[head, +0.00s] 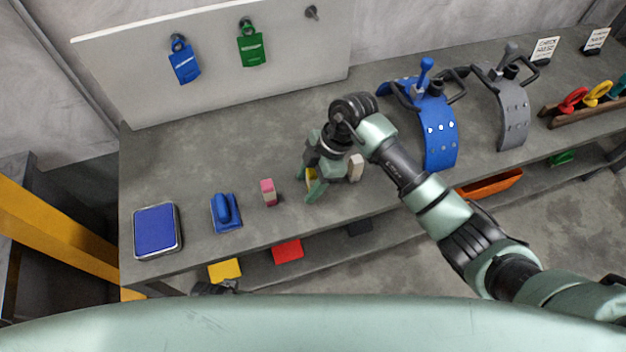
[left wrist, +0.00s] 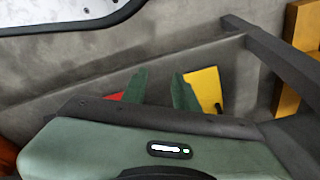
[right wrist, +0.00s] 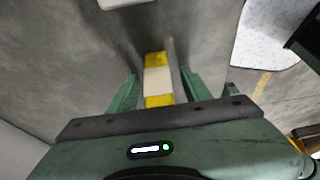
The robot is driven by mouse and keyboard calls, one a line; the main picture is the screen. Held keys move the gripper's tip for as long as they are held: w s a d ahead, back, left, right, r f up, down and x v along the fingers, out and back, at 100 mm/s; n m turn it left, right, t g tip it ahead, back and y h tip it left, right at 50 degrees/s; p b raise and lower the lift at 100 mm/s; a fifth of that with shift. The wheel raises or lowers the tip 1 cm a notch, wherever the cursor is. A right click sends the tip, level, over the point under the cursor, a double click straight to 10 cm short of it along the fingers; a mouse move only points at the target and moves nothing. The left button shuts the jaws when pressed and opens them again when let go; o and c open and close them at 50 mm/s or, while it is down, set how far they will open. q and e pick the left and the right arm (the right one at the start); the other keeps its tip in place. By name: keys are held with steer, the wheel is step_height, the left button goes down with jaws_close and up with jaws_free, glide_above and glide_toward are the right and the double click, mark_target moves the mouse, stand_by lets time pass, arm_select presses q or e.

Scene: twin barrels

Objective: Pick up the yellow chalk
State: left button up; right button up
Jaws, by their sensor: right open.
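The yellow chalk (right wrist: 157,60) is a small block with a pale wrapper band. In the right wrist view it lies between the two green fingers of my right gripper (right wrist: 160,88), with space visible on both sides. The right gripper is open. In the head view the right gripper (head: 314,181) points down at the worktop, and only a bit of the yellow chalk (head: 311,174) shows; the fingers hide the rest. My left gripper (left wrist: 159,82) shows in the left wrist view with its fingers apart and nothing between them.
A pink block (head: 268,193) stands left of the right gripper, a pale block (head: 355,167) close on its right. A blue-handled eraser (head: 226,211) and a blue pad (head: 156,230) are further left. Blue (head: 438,125) and grey (head: 512,108) curved stands occupy the right.

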jaws_close()
